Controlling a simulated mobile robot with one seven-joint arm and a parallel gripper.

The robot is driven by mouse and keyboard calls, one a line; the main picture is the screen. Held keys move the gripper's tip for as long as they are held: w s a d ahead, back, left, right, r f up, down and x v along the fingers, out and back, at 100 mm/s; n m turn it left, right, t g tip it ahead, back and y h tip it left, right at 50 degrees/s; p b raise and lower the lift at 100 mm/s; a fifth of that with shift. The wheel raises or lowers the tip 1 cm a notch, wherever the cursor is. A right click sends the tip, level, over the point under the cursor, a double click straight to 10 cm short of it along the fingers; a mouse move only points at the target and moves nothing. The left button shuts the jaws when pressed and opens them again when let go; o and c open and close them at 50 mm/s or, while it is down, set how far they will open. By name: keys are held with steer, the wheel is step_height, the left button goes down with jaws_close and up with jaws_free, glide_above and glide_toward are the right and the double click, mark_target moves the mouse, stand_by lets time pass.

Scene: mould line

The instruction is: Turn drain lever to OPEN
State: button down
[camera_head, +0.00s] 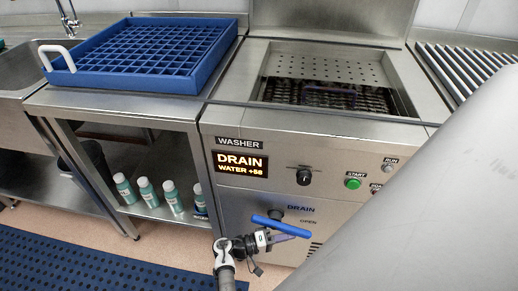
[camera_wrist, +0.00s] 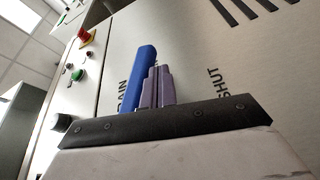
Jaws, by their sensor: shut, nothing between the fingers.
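The blue drain lever (camera_head: 283,228) is on the lower front panel of the washer, close to level and sloping slightly down to the right, below the DRAIN label and near the OPEN label (camera_head: 308,222). My gripper (camera_head: 290,235) is in front of the panel, just under the lever. In the wrist view its purple fingers (camera_wrist: 158,85) are together and empty, right beside the blue lever (camera_wrist: 142,78). I cannot tell whether they touch it. The SHUT label (camera_wrist: 212,86) shows to the right of the fingers. The fingers partly hide the lever's lower part.
The washer display (camera_head: 241,163) reads DRAIN, WATER +58. A black knob (camera_head: 304,177) and a green START button (camera_head: 353,183) sit above the lever. A blue rack (camera_head: 145,55) lies on the counter at left. Bottles (camera_head: 147,192) stand on the shelf below it.

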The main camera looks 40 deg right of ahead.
steer(key=b+v, duration=0.1)
steer(key=v, duration=1.2)
steer(key=shift+w+a+b, duration=0.2)
steer(key=shift+a+b, duration=0.1)
